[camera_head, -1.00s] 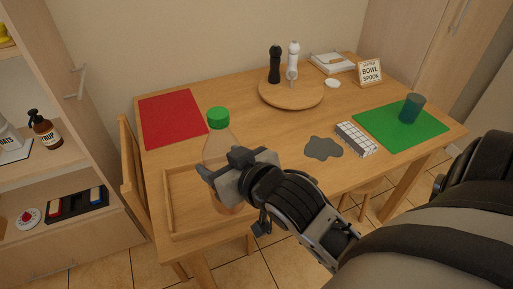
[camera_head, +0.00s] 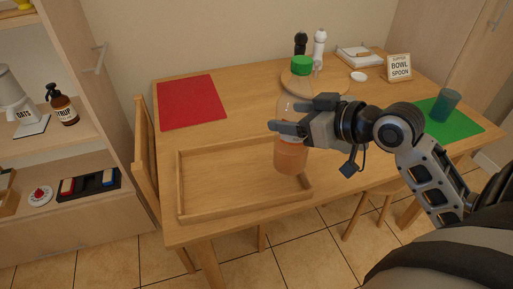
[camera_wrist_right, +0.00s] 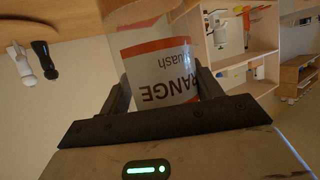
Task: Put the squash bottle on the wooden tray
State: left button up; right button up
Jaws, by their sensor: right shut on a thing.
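The squash bottle (camera_head: 290,155) is clear with orange liquid and a green cap. In the head view it is nearly upright at the right end of the wooden tray (camera_head: 180,190), its base overlapping the tray's inside. I cannot tell whether its base touches the tray. My right gripper (camera_head: 288,128) is shut around the bottle's middle, coming from the right. In the right wrist view the bottle's label (camera_wrist_right: 160,70), upside down, sits between the fingers. The tray is empty otherwise, with a low rim. My left gripper is not in view.
A red mat (camera_head: 190,102) lies behind the tray. A round board (camera_head: 335,82) with dark and white mills stands at the back. A teal cup (camera_head: 444,105) stands on a green mat (camera_head: 465,126) at right. A chair (camera_head: 147,150) stands at the table's left.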

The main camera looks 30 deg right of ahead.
jog(key=w+a+f, duration=0.1)
jog(key=w+f, duration=0.8)
jog(key=f, duration=0.1)
jog(key=shift+a+f, duration=0.2)
jog(key=shift+f, duration=0.05)
jog(key=shift+w, duration=0.1)
jog(key=shift+f+b, duration=0.2)
jog(key=shift+b, duration=0.1)
jog(key=o, duration=1.2)
